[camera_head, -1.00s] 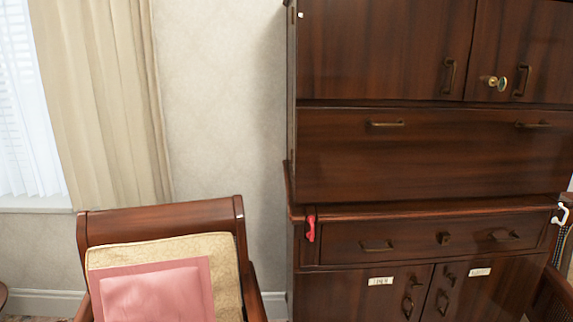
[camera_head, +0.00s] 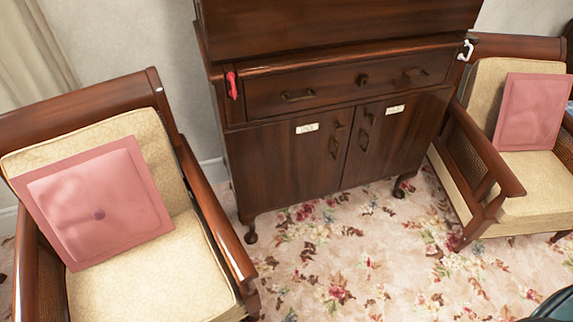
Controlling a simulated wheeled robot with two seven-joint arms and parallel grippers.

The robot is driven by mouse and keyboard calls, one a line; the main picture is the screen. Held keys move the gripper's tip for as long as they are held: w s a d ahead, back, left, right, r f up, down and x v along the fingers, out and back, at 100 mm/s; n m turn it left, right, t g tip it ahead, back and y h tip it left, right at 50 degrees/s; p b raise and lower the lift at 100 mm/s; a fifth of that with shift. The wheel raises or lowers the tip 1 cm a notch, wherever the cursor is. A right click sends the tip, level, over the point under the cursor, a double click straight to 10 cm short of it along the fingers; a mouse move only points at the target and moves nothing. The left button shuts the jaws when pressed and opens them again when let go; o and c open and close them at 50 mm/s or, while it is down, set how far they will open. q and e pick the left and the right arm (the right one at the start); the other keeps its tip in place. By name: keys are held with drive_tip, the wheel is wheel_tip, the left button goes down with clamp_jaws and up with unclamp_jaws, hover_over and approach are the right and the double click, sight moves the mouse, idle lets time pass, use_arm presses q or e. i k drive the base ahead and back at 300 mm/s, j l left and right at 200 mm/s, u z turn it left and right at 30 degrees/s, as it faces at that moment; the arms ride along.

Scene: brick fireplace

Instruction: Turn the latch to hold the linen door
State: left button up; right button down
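The dark wooden cabinet (camera_head: 345,60) stands in the middle, with two shut lower doors. The left lower door (camera_head: 275,165) and the right lower door (camera_head: 405,145) each bear a small pale label; I cannot read either, so I cannot tell which is the linen door. Dark metal fittings sit on both doors beside the centre gap, one group on the left door (camera_head: 334,147) and one on the right door (camera_head: 363,139). I cannot tell which piece is the latch or how it is turned. Neither of my grippers is in view.
A wooden armchair (camera_head: 222,222) with a pink cushion (camera_head: 95,200) stands at the left. Another armchair (camera_head: 482,160) with a pink cushion (camera_head: 532,111) stands at the right. A red item (camera_head: 232,86) and a white item (camera_head: 466,50) hang at the cabinet's sides. Floral carpet (camera_head: 340,255) lies open in front.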

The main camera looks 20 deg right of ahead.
sight(338, 124)
drive_tip(key=i+l, duration=0.1)
drive_tip(key=l, duration=0.35)
drive_tip(key=i+l+z, duration=0.1)
drive_tip(key=l, duration=0.3)
drive_tip(key=i+l, duration=0.1)
drive_tip(key=l, duration=0.35)
drive_tip(key=i+l+z, duration=0.1)
drive_tip(key=l, duration=0.3)
drive_tip(key=i+l, duration=0.15)
drive_tip(key=l, duration=0.25)
drive_tip(key=i+l, duration=0.1)
drive_tip(key=l, duration=0.3)
drive_tip(key=i+l+z, duration=0.1)
drive_tip(key=l, duration=0.35)
drive_tip(key=i+l, duration=0.2)
drive_tip(key=l, duration=0.2)
drive_tip(key=z, duration=0.05)
